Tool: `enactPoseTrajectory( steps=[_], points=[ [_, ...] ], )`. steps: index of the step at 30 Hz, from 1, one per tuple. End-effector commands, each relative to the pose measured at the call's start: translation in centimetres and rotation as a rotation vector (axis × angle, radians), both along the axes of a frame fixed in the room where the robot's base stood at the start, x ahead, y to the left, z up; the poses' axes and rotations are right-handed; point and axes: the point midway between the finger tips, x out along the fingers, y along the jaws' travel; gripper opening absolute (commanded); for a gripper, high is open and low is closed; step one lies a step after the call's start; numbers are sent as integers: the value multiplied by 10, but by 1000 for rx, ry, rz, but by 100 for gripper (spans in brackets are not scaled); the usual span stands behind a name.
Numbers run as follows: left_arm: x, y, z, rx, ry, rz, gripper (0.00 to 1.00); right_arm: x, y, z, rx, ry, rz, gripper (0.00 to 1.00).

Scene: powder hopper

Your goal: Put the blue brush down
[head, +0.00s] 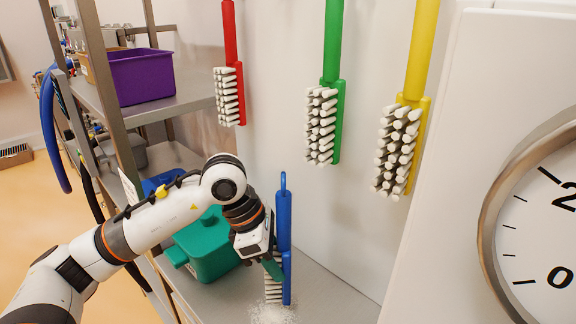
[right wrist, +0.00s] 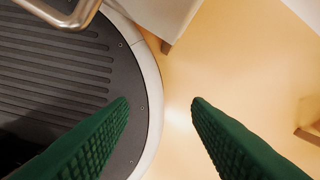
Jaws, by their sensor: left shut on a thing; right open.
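The blue brush (head: 284,232) stands upright in the head view, handle up, with its white bristles facing left. My left gripper (head: 275,267) is shut on it at the brush's head, and the fingers hide part of the bristles. The lower end of the brush is just behind a small heap of white powder (head: 272,314) on the grey surface (head: 335,300); I cannot tell whether it touches the surface. My right gripper (right wrist: 161,108) shows only in the right wrist view, open and empty, its green fingers above the floor and my base.
A red brush (head: 229,80), a green brush (head: 328,110) and a yellow brush (head: 408,125) hang on the white wall above. A green container (head: 205,250) stands left of the blue brush. A purple bin (head: 140,76) sits on the shelf. A round dial (head: 535,220) is at right.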

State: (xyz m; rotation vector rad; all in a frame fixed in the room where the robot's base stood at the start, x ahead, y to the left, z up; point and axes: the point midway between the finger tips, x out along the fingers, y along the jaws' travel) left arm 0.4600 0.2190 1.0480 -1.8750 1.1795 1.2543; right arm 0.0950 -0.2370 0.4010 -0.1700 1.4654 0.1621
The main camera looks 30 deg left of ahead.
Motion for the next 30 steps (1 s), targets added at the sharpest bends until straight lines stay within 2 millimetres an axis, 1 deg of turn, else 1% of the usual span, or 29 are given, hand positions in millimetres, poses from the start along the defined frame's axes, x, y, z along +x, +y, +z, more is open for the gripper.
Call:
enactPoseTrajectory(
  steps=[1,3,9,11,15,18,22,26,30],
  points=[
    [10,5,4,-2,2,6,9,-1,0,7,0,1,0,44],
    [27,13,5,-3,2,5,9,-2,0,14,0,3,0,44],
    [76,36,6,-4,2,5,9,-17,0,31,0,24,1,44],
    [90,43,5,-3,3,4,9,-20,0,36,0,28,1,44],
    [120,57,5,-4,1,3,9,-17,0,47,0,24,2,44],
    [136,65,4,-2,0,2,9,-12,0,52,0,17,2,44],
    [148,71,1,-2,0,1,9,-8,1,55,0,11,2,44],
    [151,73,-2,0,0,-1,9,-8,1,57,0,11,2,44],
    [150,72,-18,-2,5,-1,9,-8,1,67,0,11,1,44]
  ],
)
